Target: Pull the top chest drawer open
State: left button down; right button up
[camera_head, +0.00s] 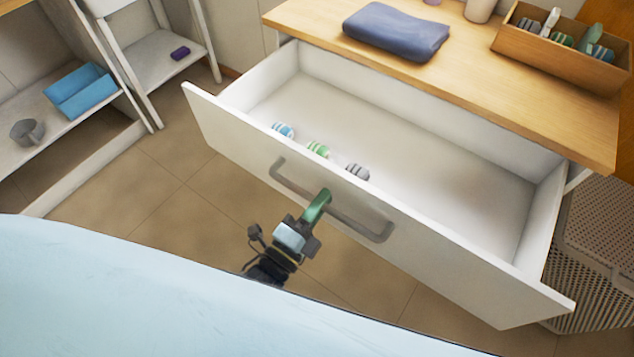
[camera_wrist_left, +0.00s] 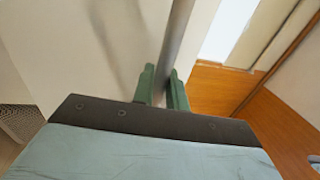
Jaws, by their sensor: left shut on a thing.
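The top chest drawer (camera_head: 400,239) stands well out from the chest in the head view, its inside showing. Its front carries a long grey bar handle (camera_head: 290,184). My left gripper (camera_head: 322,199), with green fingers, is shut on the handle near its middle. In the left wrist view the green fingers (camera_wrist_left: 163,88) sit on both sides of the handle bar (camera_wrist_left: 178,40). Three small striped items, blue (camera_head: 283,130), green (camera_head: 318,150) and grey (camera_head: 357,171), lie in the drawer just behind its front. My right gripper is not in view.
The wooden chest top (camera_head: 480,75) holds a folded blue cloth (camera_head: 397,32) and a wooden box (camera_head: 560,58) with several items. A perforated basket (camera_head: 600,235) stands at the right. Shelves with a blue bin (camera_head: 79,91) are at the left. Tiled floor (camera_head: 160,190) is clear between.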

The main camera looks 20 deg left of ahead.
pick_arm(q)
jog(key=shift+s+a, duration=0.15)
jog(key=shift+s, duration=0.4)
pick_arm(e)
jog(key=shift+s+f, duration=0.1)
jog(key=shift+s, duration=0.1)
pick_arm(q)
jog(key=c, duration=1.5)
grip_release()
jog(key=v, duration=1.3)
jog(key=shift+s, duration=0.2)
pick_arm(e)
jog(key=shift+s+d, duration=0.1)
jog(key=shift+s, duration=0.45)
pick_arm(q)
jog(key=shift+f, duration=0.1)
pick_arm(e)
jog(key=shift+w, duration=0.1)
